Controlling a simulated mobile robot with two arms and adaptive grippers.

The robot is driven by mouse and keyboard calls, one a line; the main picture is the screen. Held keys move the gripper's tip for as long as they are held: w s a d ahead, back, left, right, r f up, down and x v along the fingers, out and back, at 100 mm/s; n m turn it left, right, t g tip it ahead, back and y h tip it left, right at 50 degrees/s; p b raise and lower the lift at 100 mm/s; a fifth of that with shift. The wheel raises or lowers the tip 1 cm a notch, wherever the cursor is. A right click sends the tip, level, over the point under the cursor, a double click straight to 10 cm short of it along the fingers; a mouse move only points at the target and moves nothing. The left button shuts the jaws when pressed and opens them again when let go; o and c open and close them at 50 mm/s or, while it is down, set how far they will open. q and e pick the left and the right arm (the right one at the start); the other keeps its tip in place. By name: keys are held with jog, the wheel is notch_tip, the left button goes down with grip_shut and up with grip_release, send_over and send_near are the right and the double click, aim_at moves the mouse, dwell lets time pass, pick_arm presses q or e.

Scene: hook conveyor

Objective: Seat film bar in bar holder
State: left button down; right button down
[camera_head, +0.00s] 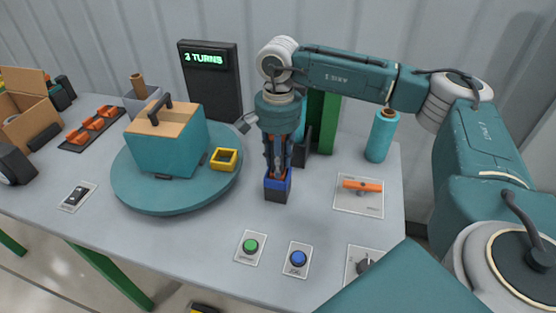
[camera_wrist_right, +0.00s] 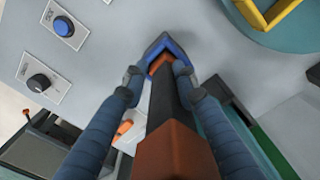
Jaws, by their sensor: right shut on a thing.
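My right gripper (camera_head: 278,168) points down over the table, shut on the film bar (camera_head: 280,157), a reddish-brown and dark upright bar. In the right wrist view the bar (camera_wrist_right: 168,92) runs between the two fingers (camera_wrist_right: 157,72). A blue-rimmed, dark-bodied block (camera_head: 277,191), which looks like the bar holder, stands on the table under the fingertips. In the right wrist view its blue rim (camera_wrist_right: 158,47) surrounds the bar's far end. How deep the bar sits inside is hidden. My left gripper is not in view.
A round teal turntable (camera_head: 150,204) carries a teal box (camera_head: 165,150) and a yellow square frame (camera_head: 224,160), close left of the holder. Green and blue buttons (camera_head: 298,258) are in front. An orange lever (camera_head: 362,186) and a teal roll (camera_head: 382,138) stand to the right.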

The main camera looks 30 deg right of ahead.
jog(key=shift+f, duration=0.3)
jog(key=c, duration=1.3)
grip_release()
